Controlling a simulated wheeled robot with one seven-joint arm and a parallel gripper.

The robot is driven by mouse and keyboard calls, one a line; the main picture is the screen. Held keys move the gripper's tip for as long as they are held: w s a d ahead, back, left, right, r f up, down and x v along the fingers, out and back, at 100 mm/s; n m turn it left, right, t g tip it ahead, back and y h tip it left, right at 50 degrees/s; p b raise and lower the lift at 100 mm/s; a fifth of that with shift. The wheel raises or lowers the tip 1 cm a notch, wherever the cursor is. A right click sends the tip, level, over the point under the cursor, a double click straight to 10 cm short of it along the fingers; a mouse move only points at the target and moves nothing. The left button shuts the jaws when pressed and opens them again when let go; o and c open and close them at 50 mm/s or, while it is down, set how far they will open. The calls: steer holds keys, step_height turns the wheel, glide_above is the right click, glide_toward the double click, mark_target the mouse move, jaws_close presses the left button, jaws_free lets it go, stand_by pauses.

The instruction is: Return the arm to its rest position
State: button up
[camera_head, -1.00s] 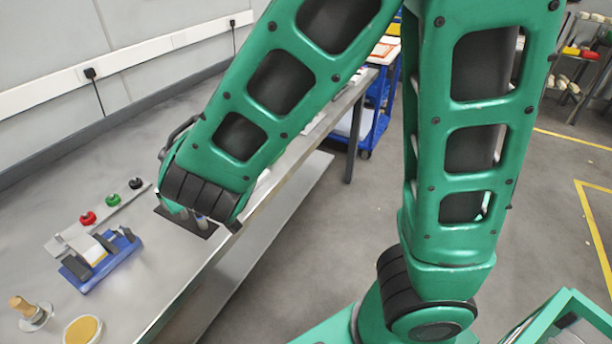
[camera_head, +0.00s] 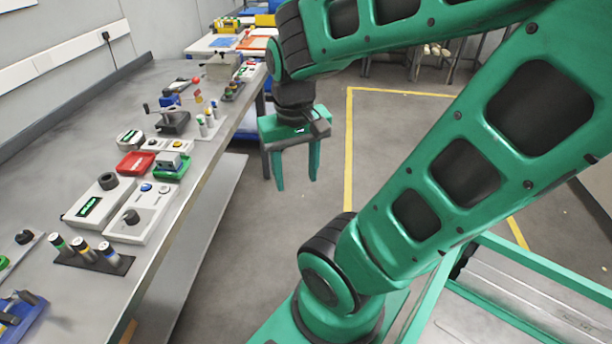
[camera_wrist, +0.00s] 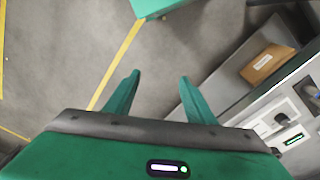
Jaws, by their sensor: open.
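My gripper (camera_head: 297,184) hangs at the end of my green arm with its fingers pointing down. It is over the floor, to the right of the workbench's front edge, and touches nothing. Its two fingers are apart with nothing between them. In the wrist view my gripper (camera_wrist: 157,76) also shows both green fingers spread over bare grey floor. My arm is bent, with the forearm reaching left across the top of the head view.
The metal workbench (camera_head: 75,112) on the left carries a row of cylinders (camera_head: 88,252), a red tray (camera_head: 135,164) and control boxes. A brown package (camera_wrist: 267,64) lies on a lower shelf. A yellow line (camera_head: 348,140) marks the open floor.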

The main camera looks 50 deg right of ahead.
steer(key=s, duration=0.3)
steer(key=shift+s+d+r+y, duration=0.1)
steer(key=shift+s+r+y, duration=0.3)
steer(key=shift+w+f+g, duration=0.25)
steer(key=shift+w+g, duration=0.05)
steer(key=shift+w, duration=0.35)
